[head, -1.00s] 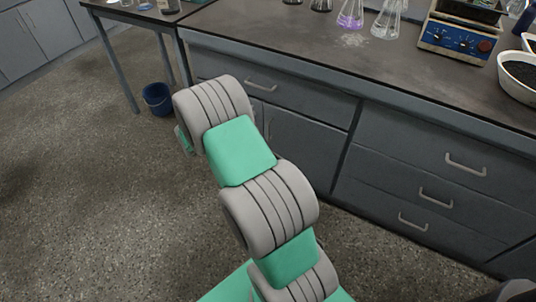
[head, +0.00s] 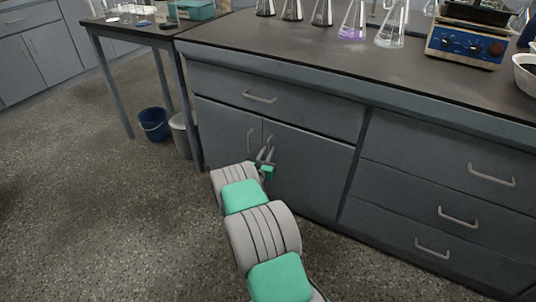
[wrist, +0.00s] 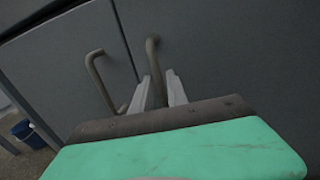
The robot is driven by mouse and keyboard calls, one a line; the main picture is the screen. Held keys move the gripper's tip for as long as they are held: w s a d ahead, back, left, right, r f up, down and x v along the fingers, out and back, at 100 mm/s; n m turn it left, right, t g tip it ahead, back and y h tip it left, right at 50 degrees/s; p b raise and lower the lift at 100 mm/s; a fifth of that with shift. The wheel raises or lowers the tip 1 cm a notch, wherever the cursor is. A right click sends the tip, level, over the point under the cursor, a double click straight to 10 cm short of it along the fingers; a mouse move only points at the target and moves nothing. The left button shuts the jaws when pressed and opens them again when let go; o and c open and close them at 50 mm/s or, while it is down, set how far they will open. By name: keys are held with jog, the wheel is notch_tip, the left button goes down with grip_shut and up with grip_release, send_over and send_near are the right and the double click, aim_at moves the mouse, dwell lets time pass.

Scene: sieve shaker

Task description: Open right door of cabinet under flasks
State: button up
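The cabinet's grey right door (head: 310,165) is below the flasks and looks closed. Its bar handle (wrist: 151,52) stands upright near the seam between the doors. My gripper (head: 266,154) is at this handle in the head view. In the wrist view my gripper (wrist: 158,76) has its two pale fingers apart, with the lower part of the right handle between them. The fingers do not look closed on it. The handle's lower end is hidden by the gripper. The left door (head: 222,125) is also closed, with its own handle (wrist: 98,80) to the left.
A drawer (head: 270,97) sits above the doors. A stack of drawers (head: 440,190) is to the right. Several flasks (head: 352,22) stand on the dark countertop (head: 290,42). A blue bucket (head: 153,124) and a grey bin (head: 181,135) are on the floor at left. The floor in front is clear.

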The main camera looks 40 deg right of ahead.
jog(key=shift+c, duration=0.3)
grip_shut()
dwell(1.1)
